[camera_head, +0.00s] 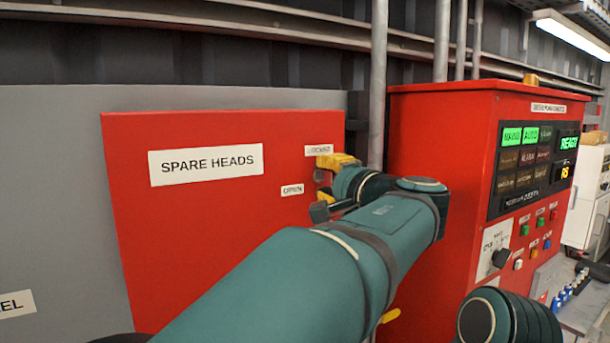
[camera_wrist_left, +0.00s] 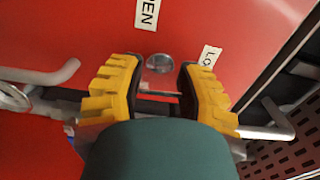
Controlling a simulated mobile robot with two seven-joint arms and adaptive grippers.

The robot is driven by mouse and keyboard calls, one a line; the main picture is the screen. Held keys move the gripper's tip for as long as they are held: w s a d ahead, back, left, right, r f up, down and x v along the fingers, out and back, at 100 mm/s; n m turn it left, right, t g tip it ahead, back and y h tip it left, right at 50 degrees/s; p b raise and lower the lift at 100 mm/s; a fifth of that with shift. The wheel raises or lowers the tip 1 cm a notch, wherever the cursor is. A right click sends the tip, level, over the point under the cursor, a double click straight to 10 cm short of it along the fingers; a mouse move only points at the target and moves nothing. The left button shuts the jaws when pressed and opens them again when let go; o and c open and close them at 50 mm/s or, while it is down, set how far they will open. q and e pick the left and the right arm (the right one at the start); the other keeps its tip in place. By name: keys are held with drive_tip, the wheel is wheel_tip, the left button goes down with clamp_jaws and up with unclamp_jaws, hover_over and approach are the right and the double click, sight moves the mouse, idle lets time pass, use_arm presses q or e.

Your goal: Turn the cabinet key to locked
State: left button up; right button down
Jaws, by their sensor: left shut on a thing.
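The red SPARE HEADS cabinet (camera_head: 190,235) fills the left middle of the head view. Its LOCKED label (camera_head: 319,150) sits above its OPEN label (camera_head: 292,190), and both show in part in the left wrist view. My left gripper (camera_head: 324,180) is at the cabinet's right side, beside these labels. In the left wrist view its yellow-padded fingers (camera_wrist_left: 158,85) stand on either side of a round silver lock face (camera_wrist_left: 159,63). The gripper is shut on the key at the lock; the key itself is mostly hidden, and its angle cannot be told. My right gripper is out of view.
A red pump controller (camera_head: 440,150) with lit displays and a selector knob (camera_head: 501,257) stands right of the cabinet. A vertical grey pipe (camera_head: 378,80) runs between them. My left arm covers the cabinet's lower right part.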

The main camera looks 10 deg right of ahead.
use_arm(q)
drive_tip(key=shift+m, duration=0.4)
drive_tip(key=o, duration=1.3)
drive_tip(key=shift+c, duration=0.2)
drive_tip(key=v, duration=1.2)
